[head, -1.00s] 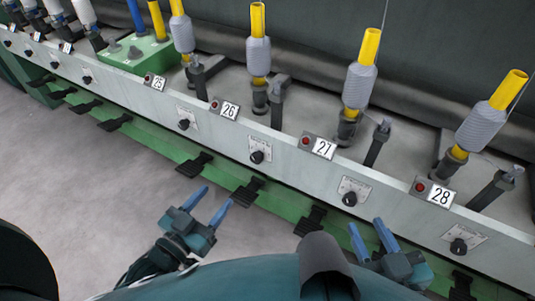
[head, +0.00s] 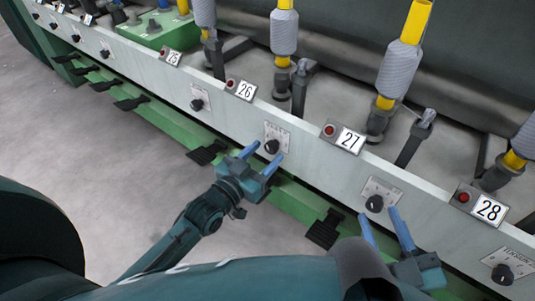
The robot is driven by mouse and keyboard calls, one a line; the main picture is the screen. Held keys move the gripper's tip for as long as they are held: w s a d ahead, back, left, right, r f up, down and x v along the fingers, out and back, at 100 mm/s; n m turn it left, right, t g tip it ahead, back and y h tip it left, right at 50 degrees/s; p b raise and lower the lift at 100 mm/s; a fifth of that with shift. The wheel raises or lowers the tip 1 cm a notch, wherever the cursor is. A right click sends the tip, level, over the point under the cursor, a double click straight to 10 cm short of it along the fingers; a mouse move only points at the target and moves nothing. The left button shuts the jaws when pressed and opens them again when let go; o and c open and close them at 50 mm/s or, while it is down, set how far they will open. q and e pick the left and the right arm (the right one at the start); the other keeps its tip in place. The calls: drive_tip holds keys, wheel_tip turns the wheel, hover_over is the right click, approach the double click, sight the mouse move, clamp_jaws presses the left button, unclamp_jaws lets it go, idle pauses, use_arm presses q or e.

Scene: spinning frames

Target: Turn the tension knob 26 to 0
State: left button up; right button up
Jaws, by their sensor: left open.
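The number plate 26 (head: 240,90) is on the upper edge of the pale rail. The black knob (head: 272,146) below and to the right of it, on a small white dial plate, appears to be the tension knob 26. Its pointer and dial marks are too small to read. My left gripper (head: 262,156) is open, its blue fingertips just below this knob in the picture. I cannot tell whether they touch it. My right gripper (head: 380,217) is open and empty, its fingertips just below the knob (head: 375,203) under plate 27.
Number plates 25 (head: 170,57), 27 (head: 343,138) and 28 (head: 485,207) line the rail, with knobs beneath. Yellow-and-grey spindles (head: 284,31) stand behind. Black pedals (head: 325,230) stick out from the green lower beam (head: 298,203). The grey floor (head: 100,170) is clear at left.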

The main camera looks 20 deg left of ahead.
use_arm(q)
drive_tip(key=shift+x, duration=0.85)
drive_tip(key=shift+c, duration=0.2)
drive_tip(key=c, duration=0.9)
